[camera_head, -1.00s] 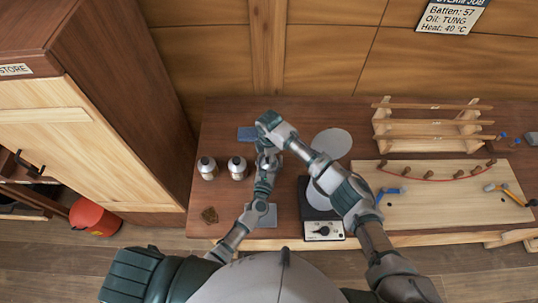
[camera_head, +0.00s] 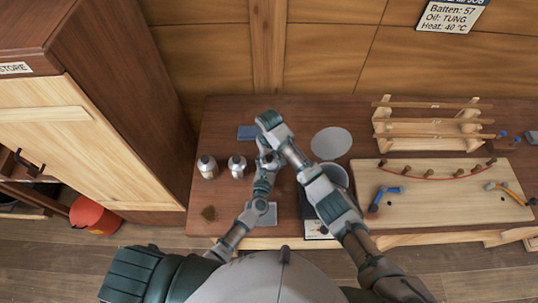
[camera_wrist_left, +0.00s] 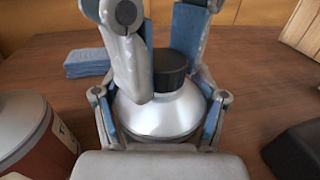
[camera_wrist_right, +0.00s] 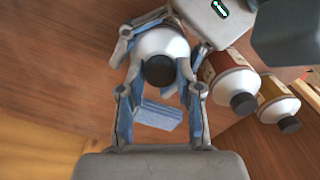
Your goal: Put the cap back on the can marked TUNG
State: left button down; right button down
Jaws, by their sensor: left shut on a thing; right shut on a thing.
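A can with a pale rounded shoulder (camera_wrist_left: 160,118) stands upright between the fingers of my left gripper (camera_head: 262,172), which is shut on it. Its body and label are mostly hidden. A black cap (camera_wrist_left: 170,70) sits at the can's neck; it also shows end-on in the right wrist view (camera_wrist_right: 159,71). My right gripper (camera_head: 267,150) comes down from above and is shut on the cap, one blue-padded finger on each side. I cannot tell whether the cap is fully seated. In the head view my arms hide most of the can and cap.
Two other capped cans, one red-brown (camera_wrist_right: 228,75) and one tan (camera_wrist_right: 278,103), stand close by on the left. A folded blue cloth (camera_head: 247,133) lies behind. A grey disc (camera_head: 332,143) and a wooden rack (camera_head: 430,125) are to the right. A wall sign (camera_head: 452,15) reads "Oil: TUNG".

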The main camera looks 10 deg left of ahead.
pick_arm(q)
jog(key=shift+s+d, duration=0.1)
jog(key=shift+d, duration=0.1)
pick_arm(e)
jog(key=m, duration=0.4)
jog(key=shift+w+a+r+m, duration=0.1)
jog(key=shift+a+m, duration=0.05)
jog(key=shift+m, duration=0.25)
jog(key=c, duration=0.9)
grip_release()
jog(key=shift+o, duration=0.9)
pick_arm(q)
jog(key=shift+a, duration=0.1)
pick_arm(e)
notch_tip(320, 180, up, 12)
pick_arm(q)
grip_release()
